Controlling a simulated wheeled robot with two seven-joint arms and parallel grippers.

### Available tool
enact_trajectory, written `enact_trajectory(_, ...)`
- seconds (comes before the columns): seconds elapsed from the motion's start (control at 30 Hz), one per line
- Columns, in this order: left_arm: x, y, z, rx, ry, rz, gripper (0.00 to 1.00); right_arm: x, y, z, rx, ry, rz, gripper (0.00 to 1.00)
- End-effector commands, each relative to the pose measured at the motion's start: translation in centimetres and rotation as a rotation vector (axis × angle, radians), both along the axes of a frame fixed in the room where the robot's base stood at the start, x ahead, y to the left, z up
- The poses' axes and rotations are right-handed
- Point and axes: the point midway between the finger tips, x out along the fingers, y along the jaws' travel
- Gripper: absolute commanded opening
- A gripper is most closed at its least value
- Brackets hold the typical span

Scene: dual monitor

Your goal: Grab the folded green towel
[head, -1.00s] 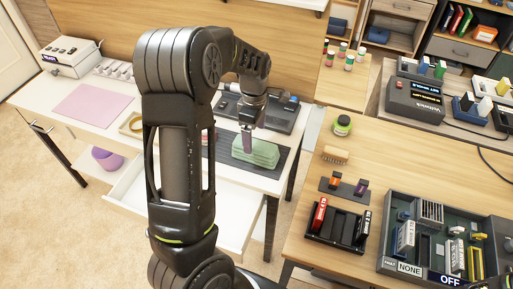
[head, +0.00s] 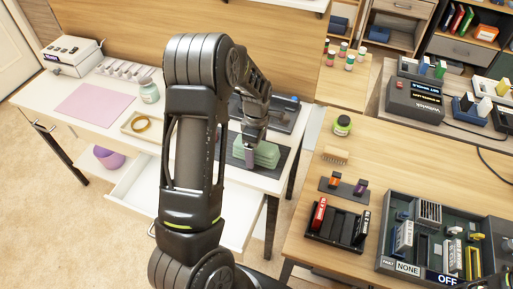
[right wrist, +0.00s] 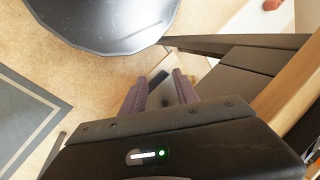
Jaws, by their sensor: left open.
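The folded green towel (head: 266,153) lies on a dark mat (head: 283,160) near the right end of the white desk. My left gripper (head: 249,158) points down at the towel's left part, its fingers in front of that side in the head view. It is open; the far finger is hard to make out, and I cannot tell whether the fingers touch the towel. My right gripper (right wrist: 163,88) shows in the right wrist view with its two purple-grey fingers apart and nothing held between them, away from the towel.
A dark device (head: 283,112) stands just behind the towel. A jar (head: 149,91), a tray with a yellow ring (head: 140,124) and a pink mat (head: 95,103) lie left on the desk. An open drawer (head: 130,190) juts out in front. A wooden table (head: 310,205) stands at right.

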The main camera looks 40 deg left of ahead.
Motion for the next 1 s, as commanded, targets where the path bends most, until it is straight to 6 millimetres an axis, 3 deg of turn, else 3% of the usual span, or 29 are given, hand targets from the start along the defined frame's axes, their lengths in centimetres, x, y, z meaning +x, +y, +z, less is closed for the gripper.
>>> enact_trajectory(0.67,0.04,-0.01,-0.5,0.0,-0.001,-0.001,0.86,-0.03,-0.01,0.03,0.0,0.001,0.0,0.36)
enact_trajectory(1.0,0.04,-0.01,-0.5,0.0,-0.001,-0.001,0.59,-0.03,-0.01,0.03,0.0,0.001,0.0,0.36)
